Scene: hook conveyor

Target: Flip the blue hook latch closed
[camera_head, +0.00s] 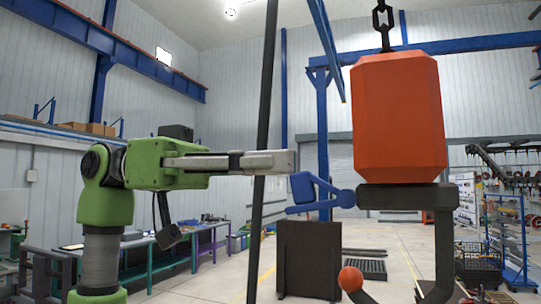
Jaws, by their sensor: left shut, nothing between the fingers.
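The hook curves down and ends in a red ball tip (350,279). It hangs under a large orange hook block (398,117). My left gripper (284,162) reaches in from the left on a green arm, its grey fingers shut and empty. Its fingertips are just above and left of the latch's outer end; I cannot tell whether they touch. My right gripper is out of view.
A chain (383,22) holds the block from above. A dark slanted pole (266,90) passes by my left gripper. A dark cabinet (309,260) stands on the floor behind the latch. Workbenches line the left wall; racks stand at right. Open floor lies between.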

